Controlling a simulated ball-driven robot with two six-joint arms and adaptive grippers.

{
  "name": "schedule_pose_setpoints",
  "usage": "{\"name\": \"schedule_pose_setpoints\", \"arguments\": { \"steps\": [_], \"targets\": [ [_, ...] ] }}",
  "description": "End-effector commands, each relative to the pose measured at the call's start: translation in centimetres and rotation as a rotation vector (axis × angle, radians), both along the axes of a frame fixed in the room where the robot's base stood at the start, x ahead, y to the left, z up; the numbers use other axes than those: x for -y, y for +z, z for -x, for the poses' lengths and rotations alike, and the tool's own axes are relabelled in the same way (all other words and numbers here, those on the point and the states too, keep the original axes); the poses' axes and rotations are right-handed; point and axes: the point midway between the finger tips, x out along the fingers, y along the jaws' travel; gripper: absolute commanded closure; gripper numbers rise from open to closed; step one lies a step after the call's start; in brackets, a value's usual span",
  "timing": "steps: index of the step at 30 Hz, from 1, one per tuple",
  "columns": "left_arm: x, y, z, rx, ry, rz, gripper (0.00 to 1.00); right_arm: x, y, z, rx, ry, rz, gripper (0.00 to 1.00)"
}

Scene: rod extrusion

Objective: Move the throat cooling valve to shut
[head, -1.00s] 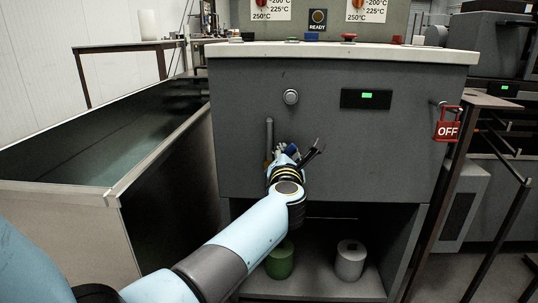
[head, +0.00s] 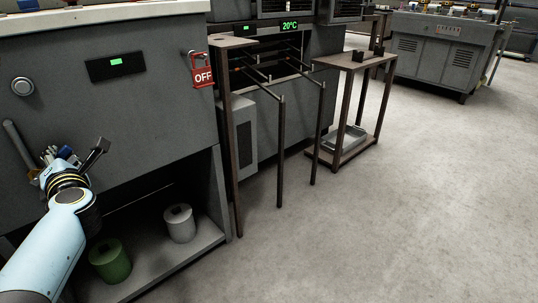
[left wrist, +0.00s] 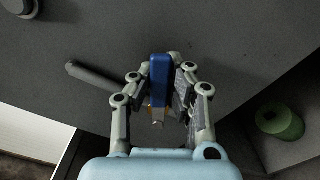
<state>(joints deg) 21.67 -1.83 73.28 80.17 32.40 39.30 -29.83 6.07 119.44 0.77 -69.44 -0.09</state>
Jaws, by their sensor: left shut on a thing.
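The throat cooling valve shows as a blue handle (left wrist: 160,72) in the left wrist view, with a small brass-coloured part below it. A grey pipe (left wrist: 95,80) runs toward it from the left, at an angle to the handle. My left gripper (left wrist: 164,98) has its fingers on both sides of the blue handle and is shut on it. The gripper hides most of the valve there. My right gripper is not in view.
A green canister (head: 111,262) and a grey canister (head: 180,224) stand on the machine's lower shelf. A red OFF tag (head: 203,72) hangs at its right side. Dark metal stands (head: 281,150) are beyond it. The floor at right is clear.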

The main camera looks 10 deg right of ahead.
Motion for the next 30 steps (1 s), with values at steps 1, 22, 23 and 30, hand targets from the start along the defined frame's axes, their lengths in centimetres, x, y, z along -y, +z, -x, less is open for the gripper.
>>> {"name": "schedule_pose_setpoints", "arguments": {
  "steps": [1,22,23,30],
  "targets": [
    [0.0,-0.1,0.0,-0.001,0.0,0.002,1.0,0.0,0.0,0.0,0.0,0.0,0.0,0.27],
    [0.5,-1.2,-0.2,-0.096,-0.001,-0.151,1.0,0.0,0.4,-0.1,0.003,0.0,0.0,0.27],
    [0.5,-1.3,-0.2,-0.1,-0.001,-0.157,1.0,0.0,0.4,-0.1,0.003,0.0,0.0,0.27],
    [0.7,-2.1,-0.3,-0.173,-0.002,-0.277,1.0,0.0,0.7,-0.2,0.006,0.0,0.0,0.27]
  ]
}}
